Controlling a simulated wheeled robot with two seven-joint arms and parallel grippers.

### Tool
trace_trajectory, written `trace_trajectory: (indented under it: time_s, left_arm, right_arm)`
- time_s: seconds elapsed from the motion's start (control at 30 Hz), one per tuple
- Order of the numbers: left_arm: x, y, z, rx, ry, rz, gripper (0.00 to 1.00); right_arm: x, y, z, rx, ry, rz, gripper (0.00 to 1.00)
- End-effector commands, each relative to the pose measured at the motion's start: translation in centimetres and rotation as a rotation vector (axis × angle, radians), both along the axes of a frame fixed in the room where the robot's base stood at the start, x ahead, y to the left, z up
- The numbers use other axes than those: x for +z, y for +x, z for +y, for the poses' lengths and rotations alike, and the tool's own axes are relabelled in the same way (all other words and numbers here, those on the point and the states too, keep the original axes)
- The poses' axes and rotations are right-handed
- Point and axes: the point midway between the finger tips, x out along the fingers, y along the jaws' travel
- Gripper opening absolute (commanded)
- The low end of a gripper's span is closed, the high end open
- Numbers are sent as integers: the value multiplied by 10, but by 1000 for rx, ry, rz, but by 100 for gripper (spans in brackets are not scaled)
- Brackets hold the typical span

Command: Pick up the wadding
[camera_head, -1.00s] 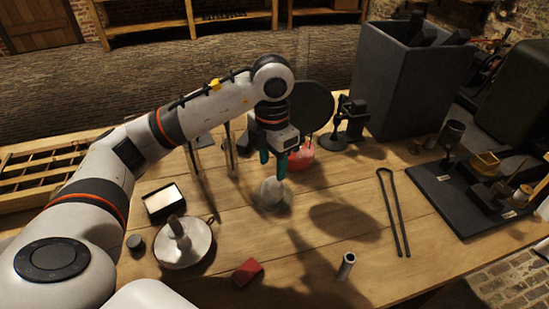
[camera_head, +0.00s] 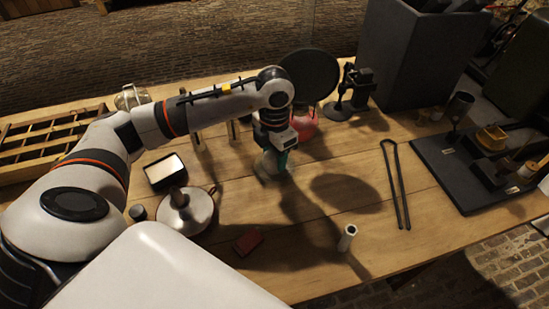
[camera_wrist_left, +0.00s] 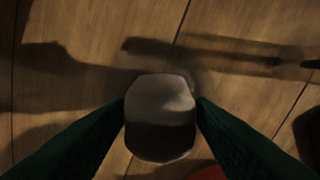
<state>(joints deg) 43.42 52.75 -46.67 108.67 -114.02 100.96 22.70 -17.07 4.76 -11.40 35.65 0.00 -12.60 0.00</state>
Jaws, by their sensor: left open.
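The wadding (camera_head: 266,168) is a pale, rounded lump on the wooden table, partly hidden by my left gripper in the head view. In the left wrist view the wadding (camera_wrist_left: 160,115) is a grey-white, blunt shape between the two dark green fingers. My left gripper (camera_head: 275,162) is low over the table, around the wadding. Its fingers (camera_wrist_left: 160,104) are open, one on each side and very close to it; I cannot tell whether they touch it. My right gripper is not in view.
A red jar-like thing (camera_head: 304,122) stands just behind the gripper, near a black round disc (camera_head: 309,74). A small upright tube (camera_head: 347,238) and long tongs (camera_head: 396,185) are right. Table between is mostly clear.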

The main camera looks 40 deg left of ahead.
Motion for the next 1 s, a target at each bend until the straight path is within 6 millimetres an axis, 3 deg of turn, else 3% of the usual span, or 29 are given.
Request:
trace_trajectory:
  time_s: [0.1, 0.37, 0.6, 0.87, 1.0]
  left_arm:
    - [-13, 0, 0, 1, 0, 1, 49]
    - [-16, 0, 0, 0, -1, -2, 49]
    - [-16, 0, 0, 0, -1, -2, 16]
    - [-12, 1, 0, 0, 0, -3, 16]
    - [7, 1, 0, -1, -1, -6, 16]
  right_arm:
    - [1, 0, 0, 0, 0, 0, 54]
    - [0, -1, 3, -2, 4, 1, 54]
    - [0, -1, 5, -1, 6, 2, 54]
    - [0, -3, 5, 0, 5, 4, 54]
    - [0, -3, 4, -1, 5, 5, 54]
